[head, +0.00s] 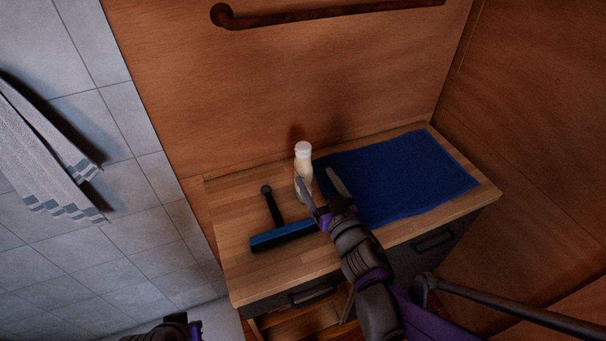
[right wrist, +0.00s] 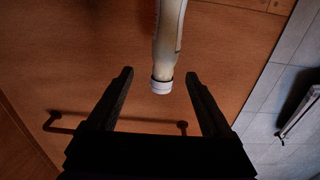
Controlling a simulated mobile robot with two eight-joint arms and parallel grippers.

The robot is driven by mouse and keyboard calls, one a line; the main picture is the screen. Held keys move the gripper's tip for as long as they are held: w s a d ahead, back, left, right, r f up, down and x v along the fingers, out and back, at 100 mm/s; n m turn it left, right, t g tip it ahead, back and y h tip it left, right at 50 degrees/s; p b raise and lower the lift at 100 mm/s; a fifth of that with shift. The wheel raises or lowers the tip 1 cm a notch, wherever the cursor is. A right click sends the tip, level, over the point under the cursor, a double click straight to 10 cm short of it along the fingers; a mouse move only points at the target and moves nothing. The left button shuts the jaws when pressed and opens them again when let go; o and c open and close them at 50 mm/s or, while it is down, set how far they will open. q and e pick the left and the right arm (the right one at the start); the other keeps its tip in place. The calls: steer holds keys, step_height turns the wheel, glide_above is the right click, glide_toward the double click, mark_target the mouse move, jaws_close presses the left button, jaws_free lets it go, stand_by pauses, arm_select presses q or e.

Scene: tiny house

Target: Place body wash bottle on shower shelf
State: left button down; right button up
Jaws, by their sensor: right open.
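A pale cream bottle with a white cap, which I take as the body wash bottle (head: 304,160), stands upright near the back of the wooden countertop. My right gripper (head: 316,180) is open just in front of it, with its fingers pointing at the bottle. In the right wrist view the bottle (right wrist: 168,42) shows upside down, cap between and slightly beyond the open fingers (right wrist: 159,75). Nothing is held. Part of my left arm (head: 178,328) shows at the bottom edge; its fingers cannot be made out. I cannot make out a shower shelf in either view.
The wooden countertop (head: 237,205) also bears a blue-and-black squeegee (head: 283,235) left of the gripper and a folded blue towel (head: 395,180) to the right. A dark rail (head: 330,13) is on the wooden wall. A striped towel (head: 45,160) hangs by the tiled wall.

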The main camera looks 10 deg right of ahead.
mark_target(310, 169)
steer(key=w, duration=0.2)
steer(key=w+a, duration=0.1)
steer(key=w, duration=0.2)
steer(key=shift+w+a, duration=0.1)
steer(key=shift+w, duration=0.1)
steer(key=w, duration=0.1)
steer(key=w+a+p, duration=0.1)
steer(key=w, duration=0.2)
steer(key=shift+a+r, duration=0.2)
steer(key=shift+r, duration=0.15)
steer(key=shift+w+p, duration=0.3)
steer(key=shift+w, duration=0.2)
steer(key=shift+s, duration=0.1)
jaws_close()
stand_by(0.3)
